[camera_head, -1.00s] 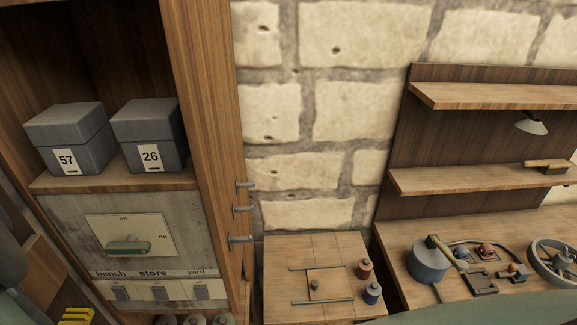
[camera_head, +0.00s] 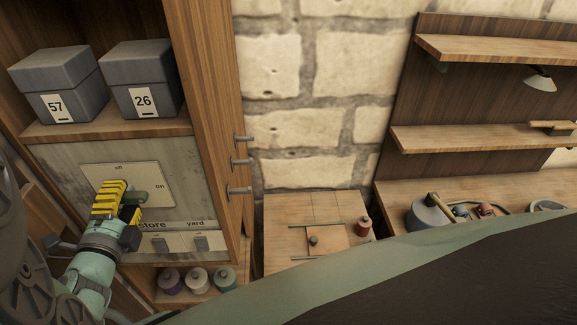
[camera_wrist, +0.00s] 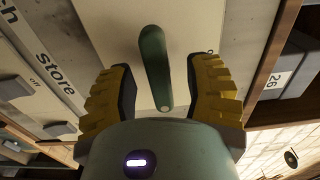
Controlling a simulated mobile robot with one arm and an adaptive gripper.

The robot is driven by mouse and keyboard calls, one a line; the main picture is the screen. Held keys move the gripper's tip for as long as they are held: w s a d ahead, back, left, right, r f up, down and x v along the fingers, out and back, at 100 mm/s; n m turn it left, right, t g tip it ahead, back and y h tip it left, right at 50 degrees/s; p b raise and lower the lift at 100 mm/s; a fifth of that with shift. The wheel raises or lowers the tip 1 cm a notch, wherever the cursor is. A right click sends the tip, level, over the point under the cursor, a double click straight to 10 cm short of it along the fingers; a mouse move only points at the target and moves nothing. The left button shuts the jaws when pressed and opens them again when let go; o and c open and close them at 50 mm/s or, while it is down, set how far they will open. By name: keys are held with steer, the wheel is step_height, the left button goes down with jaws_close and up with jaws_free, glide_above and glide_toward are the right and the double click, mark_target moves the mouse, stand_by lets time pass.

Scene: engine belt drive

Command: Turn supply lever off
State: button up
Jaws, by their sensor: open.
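The supply lever is a green handle (camera_head: 153,196) on a pale plate (camera_head: 150,176) marked "off" at the top and "on" at the right. It points right, towards "on". My gripper (camera_head: 121,200), with yellow ribbed fingers, is at the plate in the head view and hides part of the lever. In the wrist view the green lever (camera_wrist: 154,68) lies between the two open fingers of my gripper (camera_wrist: 160,92), with a gap visible on both sides. I cannot tell whether either finger touches it.
Below the plate are small switches (camera_head: 200,243) labelled "store" and "yard". Boxes 57 (camera_head: 58,88) and 26 (camera_head: 142,82) stand on the shelf above. Several spools (camera_head: 197,280) sit below. Pegs (camera_head: 240,190) stick out from the cabinet's right side.

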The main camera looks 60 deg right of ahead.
steer(key=shift+w+d, duration=0.25)
steer(key=shift+d, duration=0.2)
steer(key=shift+c, duration=0.2)
steer(key=shift+a, duration=0.1)
jaws_close()
